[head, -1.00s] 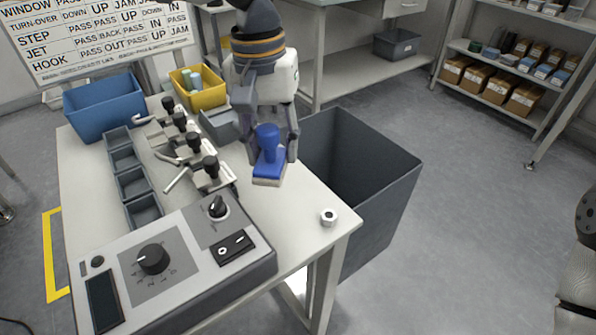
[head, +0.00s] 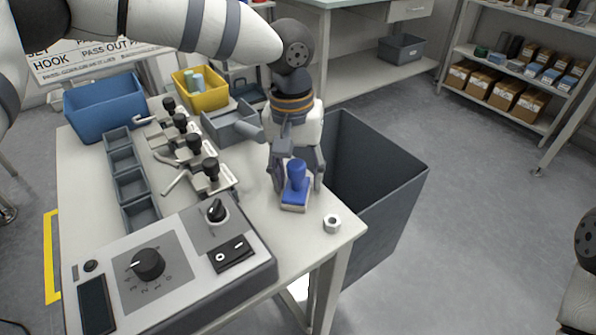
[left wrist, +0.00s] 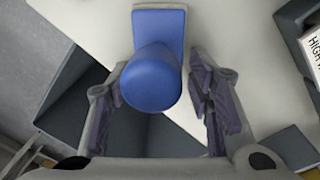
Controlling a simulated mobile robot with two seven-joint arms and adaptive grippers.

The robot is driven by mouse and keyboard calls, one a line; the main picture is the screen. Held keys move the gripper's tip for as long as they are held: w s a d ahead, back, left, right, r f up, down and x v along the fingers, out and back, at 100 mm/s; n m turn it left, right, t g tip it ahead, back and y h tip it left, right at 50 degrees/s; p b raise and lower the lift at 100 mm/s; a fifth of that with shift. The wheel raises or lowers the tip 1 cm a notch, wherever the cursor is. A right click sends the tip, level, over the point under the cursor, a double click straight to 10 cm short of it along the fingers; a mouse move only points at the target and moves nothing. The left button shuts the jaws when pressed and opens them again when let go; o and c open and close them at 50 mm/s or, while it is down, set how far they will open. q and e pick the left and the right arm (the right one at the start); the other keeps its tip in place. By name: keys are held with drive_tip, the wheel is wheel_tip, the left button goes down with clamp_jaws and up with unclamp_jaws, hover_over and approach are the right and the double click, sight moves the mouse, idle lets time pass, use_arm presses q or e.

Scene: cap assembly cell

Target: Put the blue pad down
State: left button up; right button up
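The blue pad (head: 296,178) has an upright rounded handle on a flat blue base with a pale underside. It appears to rest flat on the white table (head: 255,225) near its right edge, behind the hex nut. My left gripper (head: 297,182) points down around the handle, one finger on each side. In the left wrist view the fingers stand apart with a gap at the handle's right side; the blue pad (left wrist: 152,75) sits between them, closer to the left finger. The right gripper is out of view; only part of my right arm shows at the right edge.
A silver nut (head: 332,223) lies near the front right corner. A deep grey bin (head: 385,190) stands against the table's right side. Toggle clamps (head: 195,145), small grey trays (head: 130,185) and a control box (head: 150,268) fill the left. A grey tray (head: 228,122) lies behind.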

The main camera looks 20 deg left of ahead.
use_arm(q)
wheel_tip(320, 180, up, 12)
drive_tip(key=shift+a+r, duration=0.2)
drive_tip(key=shift+a, duration=0.2)
idle(0.4)
